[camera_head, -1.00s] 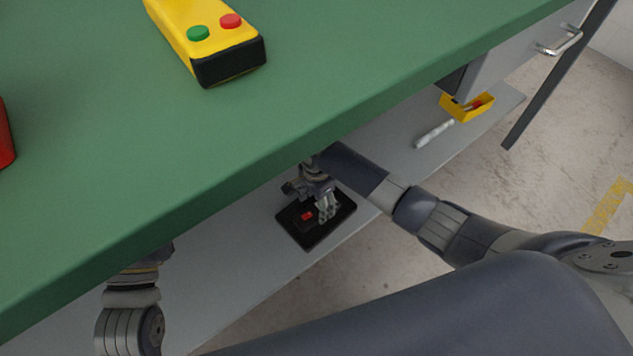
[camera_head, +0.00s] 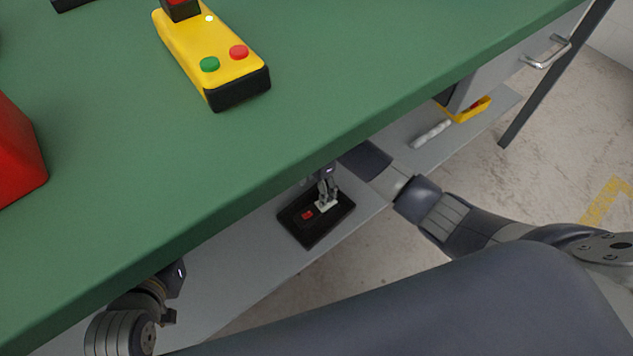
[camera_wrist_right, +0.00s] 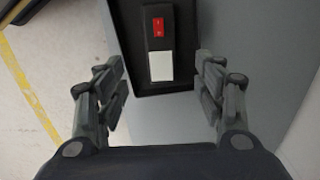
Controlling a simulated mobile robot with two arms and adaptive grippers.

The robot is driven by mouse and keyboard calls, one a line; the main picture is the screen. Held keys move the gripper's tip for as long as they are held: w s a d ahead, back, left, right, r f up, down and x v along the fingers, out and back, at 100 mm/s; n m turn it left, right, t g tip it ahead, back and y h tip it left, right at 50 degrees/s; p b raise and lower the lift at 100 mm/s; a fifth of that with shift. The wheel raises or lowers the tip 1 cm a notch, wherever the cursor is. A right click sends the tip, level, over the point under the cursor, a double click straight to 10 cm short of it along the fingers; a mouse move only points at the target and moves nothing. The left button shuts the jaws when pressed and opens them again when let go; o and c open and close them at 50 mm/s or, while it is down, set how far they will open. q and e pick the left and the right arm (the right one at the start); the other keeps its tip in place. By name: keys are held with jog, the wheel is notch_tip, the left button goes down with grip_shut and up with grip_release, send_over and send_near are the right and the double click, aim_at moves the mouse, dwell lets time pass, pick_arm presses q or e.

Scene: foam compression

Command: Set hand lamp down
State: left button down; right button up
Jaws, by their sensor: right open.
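The hand lamp, a dark slim body with a red switch and a white panel, lies in a black tray (camera_head: 312,236) on the grey lower shelf under the bench. In the right wrist view the lamp (camera_wrist_right: 160,44) rests along the tray (camera_wrist_right: 127,20). My right gripper (camera_head: 327,190) is over the tray in the head view, partly covering the lamp. In the right wrist view the right gripper (camera_wrist_right: 159,62) is open, its fingers apart on either side of the lamp's white end, not touching it. My left gripper (camera_head: 172,296) is partly hidden at the bench edge; its jaws are unclear.
The green bench top (camera_head: 330,60) overhangs the grey shelf (camera_head: 240,265). On it are a yellow control box (camera_head: 207,55) with green and red buttons and a red object (camera_head: 15,150). A yellow bin (camera_head: 468,110) and a white rod (camera_head: 431,134) lie farther right on the shelf.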

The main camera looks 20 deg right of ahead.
jog(key=s+a+r+n+t+y, duration=0.2)
jog(key=s+a+n+t+y, duration=0.1)
jog(key=s+a+n+t, duration=0.35)
jog(key=s+d+r+n+t, duration=0.2)
jog(key=d+r+n, duration=0.2)
jog(key=r+n, duration=0.1)
jog(key=s+d+r+n+t, duration=0.2)
jog(key=r+n, duration=0.3)
jog(key=r, duration=0.3)
jog(key=shift+s+d+r+t+h, duration=0.3)
jog(key=shift+s+d+t+h, duration=0.1)
jog(key=shift+d, duration=0.5)
